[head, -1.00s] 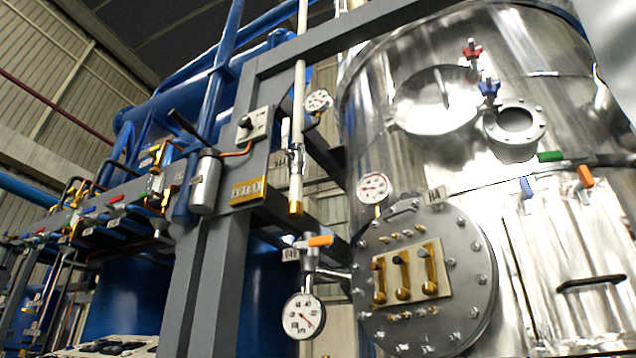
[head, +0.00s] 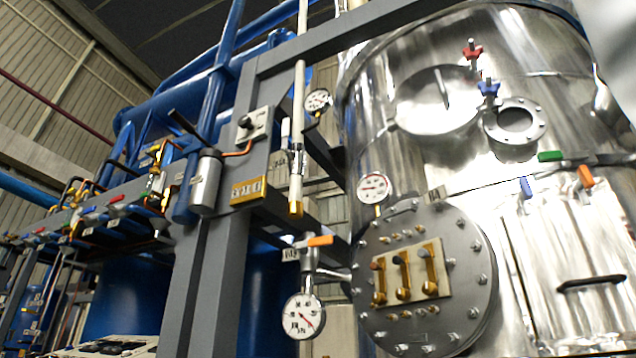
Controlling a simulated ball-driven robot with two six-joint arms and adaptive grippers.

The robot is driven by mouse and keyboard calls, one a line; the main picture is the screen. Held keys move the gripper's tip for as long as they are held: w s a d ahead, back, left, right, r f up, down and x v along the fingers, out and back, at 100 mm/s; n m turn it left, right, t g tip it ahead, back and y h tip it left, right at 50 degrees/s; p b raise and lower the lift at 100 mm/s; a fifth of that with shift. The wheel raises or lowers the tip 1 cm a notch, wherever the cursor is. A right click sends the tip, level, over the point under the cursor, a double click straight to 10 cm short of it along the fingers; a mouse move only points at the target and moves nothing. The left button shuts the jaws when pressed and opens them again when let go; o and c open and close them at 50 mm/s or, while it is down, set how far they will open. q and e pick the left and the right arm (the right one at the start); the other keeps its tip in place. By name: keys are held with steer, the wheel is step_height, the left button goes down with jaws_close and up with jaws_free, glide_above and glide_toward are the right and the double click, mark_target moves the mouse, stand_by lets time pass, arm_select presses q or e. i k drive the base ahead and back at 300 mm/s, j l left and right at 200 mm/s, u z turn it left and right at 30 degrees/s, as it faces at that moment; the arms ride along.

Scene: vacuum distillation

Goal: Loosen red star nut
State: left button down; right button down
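The red star nut (head: 472,51) is at the upper right in the head view, on the shiny steel tank (head: 560,110). It sits on a short stem near the right edge of a round, mirror-like hatch (head: 436,100). A blue star nut (head: 488,88) is just below and to the right of it, above a round flanged port (head: 514,121). Neither of my grippers shows in the head view.
A bolted round flange (head: 470,290) with brass valves is low on the tank, with a pressure gauge (head: 374,188) above it. A grey steel frame (head: 215,270) and blue pipes stand left. Green (head: 550,156) and orange (head: 586,176) handles are at right.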

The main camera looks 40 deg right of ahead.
mark_target(473, 57)
steer(key=z, duration=1.8)
steer(key=k, duration=0.05)
